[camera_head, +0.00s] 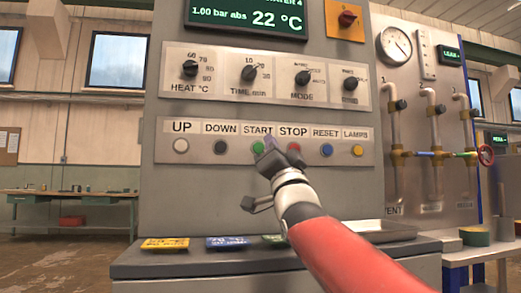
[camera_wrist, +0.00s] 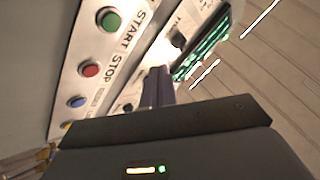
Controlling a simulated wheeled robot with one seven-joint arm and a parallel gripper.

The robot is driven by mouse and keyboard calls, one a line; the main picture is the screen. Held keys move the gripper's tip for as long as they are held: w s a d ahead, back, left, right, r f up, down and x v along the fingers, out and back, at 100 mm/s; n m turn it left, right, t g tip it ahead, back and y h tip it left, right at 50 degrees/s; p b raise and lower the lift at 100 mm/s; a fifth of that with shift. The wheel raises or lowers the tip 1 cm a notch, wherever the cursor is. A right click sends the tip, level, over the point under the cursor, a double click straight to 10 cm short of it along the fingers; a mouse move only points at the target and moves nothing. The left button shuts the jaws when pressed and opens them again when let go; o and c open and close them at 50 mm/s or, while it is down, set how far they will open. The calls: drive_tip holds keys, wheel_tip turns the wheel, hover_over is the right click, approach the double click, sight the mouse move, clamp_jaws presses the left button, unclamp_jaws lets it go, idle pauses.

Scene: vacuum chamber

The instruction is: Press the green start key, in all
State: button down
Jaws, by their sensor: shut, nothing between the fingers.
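The green start key (camera_head: 258,148) is a round button under the START label, in the button row of the grey panel. It also shows at the top left of the wrist view (camera_wrist: 110,19), not covered by my fingers. My gripper (camera_head: 270,145) is shut and empty, with its tips just right of the green key in the head view, between START and STOP. In the wrist view the shut fingers (camera_wrist: 159,75) stand apart from the green key. How far the tips are from the panel face, I cannot tell.
The red STOP key (camera_head: 294,148) is close to my gripper; its lower part is partly covered. The blue RESET key (camera_head: 326,150) and yellow LAMPS key (camera_head: 358,151) are to the right. Several black knobs sit above, such as the time knob (camera_head: 249,72). A grey ledge (camera_head: 200,262) juts out below.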

sight(258, 143)
drive_tip(key=w+a+p, duration=0.2)
drive_tip(key=w+p, duration=0.4)
drive_tip(key=w, duration=0.2)
drive_tip(key=shift+w+a, duration=0.2)
idle(1.9)
drive_tip(key=shift+w+a+p, duration=0.15)
drive_tip(key=shift+w+p, duration=0.15)
drive_tip(key=shift+w, duration=0.1)
drive_tip(key=shift+w+a+p, duration=0.1)
drive_tip(key=shift+w+p, duration=0.2)
drive_tip(key=shift+w, duration=0.15)
idle(0.5)
drive_tip(key=shift+s+f+b, duration=0.1)
drive_tip(key=shift+s+b, duration=0.1)
drive_tip(key=shift+b, duration=0.1)
drive_tip(key=shift+s+d+b, duration=0.25)
drive_tip(key=shift+s+b, duration=0.35)
drive_tip(key=shift+s, duration=0.05)
